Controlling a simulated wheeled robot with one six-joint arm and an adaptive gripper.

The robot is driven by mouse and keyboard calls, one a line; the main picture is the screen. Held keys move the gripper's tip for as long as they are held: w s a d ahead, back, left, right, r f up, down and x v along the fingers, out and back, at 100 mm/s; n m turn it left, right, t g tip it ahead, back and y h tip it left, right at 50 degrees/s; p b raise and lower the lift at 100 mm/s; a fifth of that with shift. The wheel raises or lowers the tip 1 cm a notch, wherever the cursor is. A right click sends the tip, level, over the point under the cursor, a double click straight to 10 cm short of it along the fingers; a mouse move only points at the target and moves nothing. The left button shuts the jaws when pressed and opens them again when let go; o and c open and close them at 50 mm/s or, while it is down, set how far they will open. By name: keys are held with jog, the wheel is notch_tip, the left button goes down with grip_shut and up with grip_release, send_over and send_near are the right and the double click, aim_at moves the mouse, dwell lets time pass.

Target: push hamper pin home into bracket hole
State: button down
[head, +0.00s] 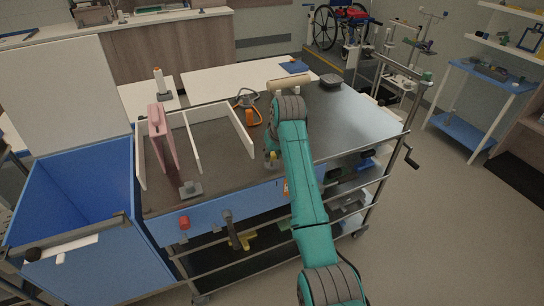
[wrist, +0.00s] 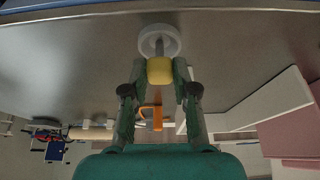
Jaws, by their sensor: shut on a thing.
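My gripper (wrist: 159,78) is shut on the yellow head of the hamper pin (wrist: 159,70) in the wrist view. The pin's grey shaft points away from the fingers, toward a pale round bracket (wrist: 174,40) with a dark middle. The shaft's tip overlaps the bracket's hole in this view; I cannot tell how deep it sits. In the head view, the yellow pin head (head: 272,156) shows small beside my teal arm, above the trolley top near its front edge. My arm hides most of the gripper there.
White dividers (head: 192,140), a pink item (head: 160,145) and an orange-handled item (head: 250,115) lie left of my arm. A blue hamper bin (head: 75,195) stands at the left. A crank handle (head: 411,160) juts out right.

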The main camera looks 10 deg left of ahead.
aim_at(273, 156)
jog(key=shift+r, duration=0.15)
jog(key=shift+r, duration=3.15)
jog(key=shift+f, duration=0.1)
